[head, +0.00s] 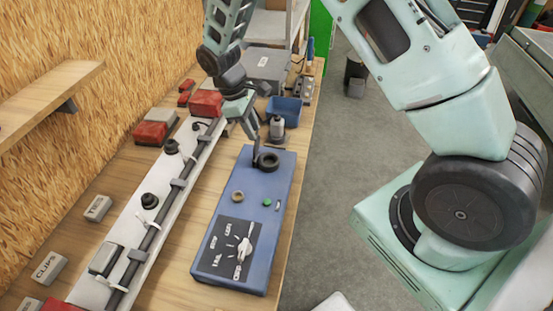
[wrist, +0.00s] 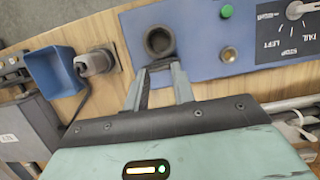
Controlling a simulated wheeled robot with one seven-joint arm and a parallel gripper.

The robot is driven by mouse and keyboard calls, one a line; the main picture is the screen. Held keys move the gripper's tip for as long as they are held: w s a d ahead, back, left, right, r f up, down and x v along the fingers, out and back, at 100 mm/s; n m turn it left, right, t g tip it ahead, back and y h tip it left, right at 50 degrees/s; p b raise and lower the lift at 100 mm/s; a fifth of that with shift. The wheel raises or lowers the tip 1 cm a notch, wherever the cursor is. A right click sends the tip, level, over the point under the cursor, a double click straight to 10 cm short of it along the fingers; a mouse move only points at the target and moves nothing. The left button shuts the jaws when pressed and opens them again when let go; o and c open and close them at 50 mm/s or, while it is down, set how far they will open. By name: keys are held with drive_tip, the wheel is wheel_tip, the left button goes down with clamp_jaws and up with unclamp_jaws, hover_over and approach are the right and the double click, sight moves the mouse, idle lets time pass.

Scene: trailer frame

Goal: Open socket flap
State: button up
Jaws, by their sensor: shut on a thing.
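The socket (head: 268,161) is a dark round ring on the blue panel (head: 220,222), near the panel's far end. It also shows in the wrist view (wrist: 159,42), with a dark round middle. My gripper (head: 256,161) reaches down to the socket's left side in the head view.
The panel also carries a green button (head: 267,202), a brass round fitting (head: 237,196) and a selector dial (head: 243,248). A blue bin (head: 285,110) and a grey plug-like part (head: 277,128) stand beyond it. A white rail (head: 150,215) runs along the left.

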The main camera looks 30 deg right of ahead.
drive_tip(key=shift+w+a, duration=1)
drive_tip(key=o, duration=0.7)
drive_tip(key=shift+o, duration=0.2)
wheel_tip(320, 180, up, 5)
drive_tip(key=p, duration=0.3)
drive_tip(key=shift+s+a+f, duration=0.1)
